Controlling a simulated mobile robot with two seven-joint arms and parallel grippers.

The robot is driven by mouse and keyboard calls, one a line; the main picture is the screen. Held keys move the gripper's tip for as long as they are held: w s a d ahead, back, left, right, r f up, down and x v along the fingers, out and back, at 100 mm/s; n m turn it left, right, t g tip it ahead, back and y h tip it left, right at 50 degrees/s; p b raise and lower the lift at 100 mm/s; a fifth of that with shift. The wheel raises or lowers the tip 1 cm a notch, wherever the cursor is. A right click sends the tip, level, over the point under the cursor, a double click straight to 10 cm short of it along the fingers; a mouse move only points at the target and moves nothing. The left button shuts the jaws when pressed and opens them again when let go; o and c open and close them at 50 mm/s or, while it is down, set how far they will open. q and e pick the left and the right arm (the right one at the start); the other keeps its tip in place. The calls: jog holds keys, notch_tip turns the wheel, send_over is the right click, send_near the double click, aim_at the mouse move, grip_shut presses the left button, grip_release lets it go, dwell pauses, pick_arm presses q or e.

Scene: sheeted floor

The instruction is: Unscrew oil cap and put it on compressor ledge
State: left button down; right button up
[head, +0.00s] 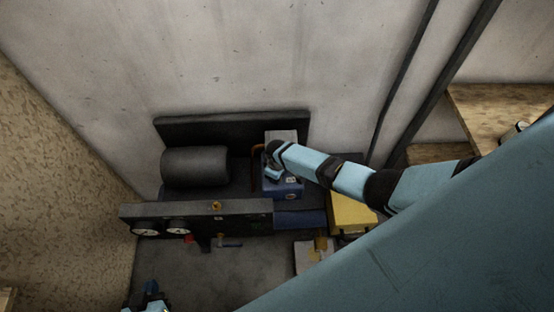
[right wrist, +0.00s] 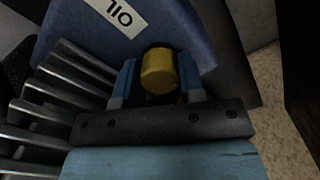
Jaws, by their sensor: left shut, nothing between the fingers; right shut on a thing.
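The yellow oil cap (right wrist: 159,70) sits between the fingers of my right gripper (right wrist: 160,84) in the right wrist view, with the fingers shut on it. It is against or just above the blue compressor body with a white OIL label (right wrist: 115,14); I cannot tell whether it is still threaded. In the head view my right gripper (head: 271,173) reaches down at the blue compressor block (head: 289,189), and the cap is hidden there. The black compressor ledge (head: 247,207) with gauges runs along the front. My left gripper (head: 150,299) is shut and empty at the lower left edge.
A dark cylindrical tank (head: 195,167) stands left of the blue block. A yellow box (head: 352,213) is to its right. Small valves (head: 222,241) stick out below the front ledge. Wooden shelves (head: 503,110) are at the right.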

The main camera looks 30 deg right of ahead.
jog(key=n+b, duration=0.1)
jog(key=n, duration=0.6)
jog(key=shift+f, duration=0.15)
jog(key=n+b, duration=0.1)
jog(key=n, duration=0.4)
jog(key=shift+b, duration=0.35)
jog(key=shift+n, duration=0.8)
jog(key=o, duration=1.1)
jog(key=shift+c, duration=0.8)
